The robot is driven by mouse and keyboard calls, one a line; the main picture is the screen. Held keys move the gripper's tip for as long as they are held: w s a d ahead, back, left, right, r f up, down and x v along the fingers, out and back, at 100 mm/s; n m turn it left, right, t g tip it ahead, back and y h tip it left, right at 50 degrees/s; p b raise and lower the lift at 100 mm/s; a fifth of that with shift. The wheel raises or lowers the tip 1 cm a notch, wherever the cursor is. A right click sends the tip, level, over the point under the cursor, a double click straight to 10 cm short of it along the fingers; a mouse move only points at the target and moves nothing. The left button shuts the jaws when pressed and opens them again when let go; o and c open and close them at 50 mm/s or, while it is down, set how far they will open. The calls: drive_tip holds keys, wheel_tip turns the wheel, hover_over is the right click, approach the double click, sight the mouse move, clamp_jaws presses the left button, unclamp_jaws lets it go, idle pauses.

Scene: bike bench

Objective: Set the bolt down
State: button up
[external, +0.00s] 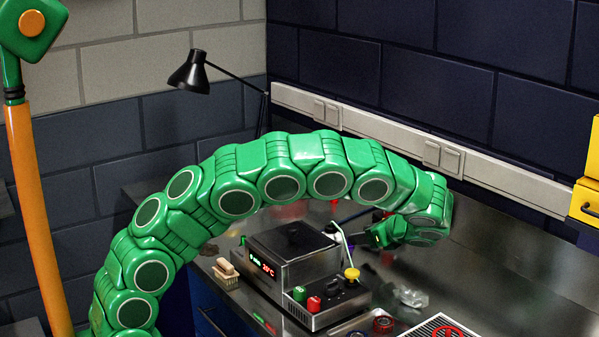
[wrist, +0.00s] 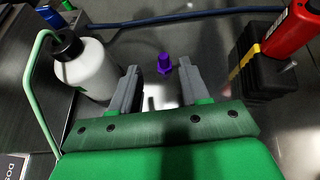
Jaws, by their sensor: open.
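A small purple bolt (wrist: 164,63) shows in the wrist view, standing on the grey metal bench with its wider end down. My gripper (wrist: 158,70) is open, with one grey finger on each side of the picture's middle. The bolt appears in the gap between the fingertips, apart from both fingers. In the external view my gripper (external: 372,237) hangs low over the bench, behind the metal bench unit. I cannot make out the bolt there; the arm and the unit block much of that spot.
A white bottle (wrist: 92,72) with a black cap and green tube stands close left of the fingers. A black case (wrist: 262,72) with a red object (wrist: 291,30) is at right. A blue cable (wrist: 190,15) runs behind. The metal unit (external: 305,270) stands on the bench (external: 490,295).

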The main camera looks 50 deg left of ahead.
sight(348, 244)
drive_tip(key=a+n+h, duration=0.2)
drive_tip(key=a+r+n+g+h, duration=0.1)
drive_tip(key=n, duration=0.1)
drive_tip(key=shift+s+a+r+h, duration=0.1)
drive_tip(key=shift+s+a+h, duration=0.1)
drive_tip(key=shift+s+h, duration=0.1)
drive_tip(key=shift+a+r+n+h, duration=0.3)
drive_tip(key=shift+a+n+h, duration=0.3)
drive_tip(key=shift+n+h, duration=0.5)
drive_tip(key=r+n+h, duration=0.1)
drive_tip(key=a+r+n+h, duration=0.1)
drive_tip(key=n+h, duration=0.1)
drive_tip(key=shift+a+n+t+h, duration=0.15)
drive_tip(key=shift+n+t+h, duration=0.15)
drive_tip(key=shift+t, duration=0.1)
drive_tip(key=shift+w+a+n+t+h, duration=0.15)
drive_tip(key=shift+n+t+h, duration=0.15)
drive_tip(key=shift+n+h, duration=0.5)
drive_tip(key=shift+w+a+n+t+h, duration=0.1)
drive_tip(key=shift+n+t+h, duration=0.2)
drive_tip(key=shift+n+h, duration=0.45)
drive_tip(key=shift+d+f, duration=0.2)
drive_tip(key=shift+f, duration=1.2)
drive_tip(key=shift+d+f, duration=0.2)
drive_tip(key=shift+f, duration=1.2)
drive_tip(key=shift+c, duration=0.4)
clamp_jaws()
